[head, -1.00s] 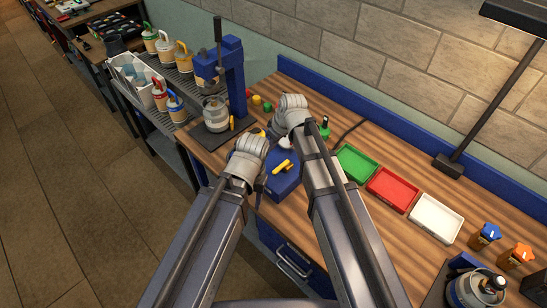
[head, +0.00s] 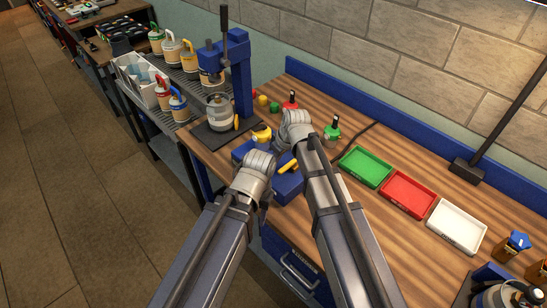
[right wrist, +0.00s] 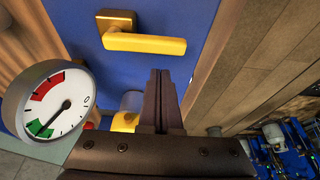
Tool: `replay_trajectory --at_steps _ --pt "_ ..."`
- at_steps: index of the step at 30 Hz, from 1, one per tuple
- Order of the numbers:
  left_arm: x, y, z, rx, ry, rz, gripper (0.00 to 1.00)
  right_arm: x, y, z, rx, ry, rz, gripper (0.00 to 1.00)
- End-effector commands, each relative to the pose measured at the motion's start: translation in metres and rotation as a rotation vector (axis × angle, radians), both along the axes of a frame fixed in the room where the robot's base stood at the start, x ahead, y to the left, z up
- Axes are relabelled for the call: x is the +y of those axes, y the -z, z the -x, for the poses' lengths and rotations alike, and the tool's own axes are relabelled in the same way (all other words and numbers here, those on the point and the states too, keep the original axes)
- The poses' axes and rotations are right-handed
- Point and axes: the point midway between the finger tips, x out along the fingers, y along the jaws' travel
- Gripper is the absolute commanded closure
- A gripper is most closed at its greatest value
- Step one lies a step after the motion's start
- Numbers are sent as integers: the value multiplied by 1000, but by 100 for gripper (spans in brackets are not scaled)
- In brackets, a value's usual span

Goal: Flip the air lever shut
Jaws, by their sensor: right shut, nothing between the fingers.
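The yellow air lever (head: 288,167) is on a blue box (head: 290,187) on the wooden bench. In the right wrist view the lever (right wrist: 145,42) lies roughly crosswise on a blue face, from a square mount at its left end. My right gripper (right wrist: 160,72) is shut and empty, its tips just below the lever in that picture; I cannot tell whether they touch it. A round gauge (right wrist: 48,100) beside it has its needle by the green band. My left gripper (head: 258,180) is above the box's near left side; its fingers are hidden.
A blue lever press (head: 238,75) stands behind left. Green (head: 364,167), red (head: 407,194) and white (head: 457,226) trays lie to the right. A red-topped bottle (head: 290,100) and a green one (head: 332,130) stand behind the box. Bare bench lies in front of the trays.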

Motion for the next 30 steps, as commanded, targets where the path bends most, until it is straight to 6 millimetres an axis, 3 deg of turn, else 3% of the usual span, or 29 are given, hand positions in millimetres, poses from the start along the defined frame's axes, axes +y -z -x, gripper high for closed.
replay_trajectory --at_steps 4,30 --pt "0 -2 0 0 0 0 50 -12 -2 14 0 -1 0 100" --pt "0 -2 0 0 0 0 50 -16 -2 18 0 -84 0 100"
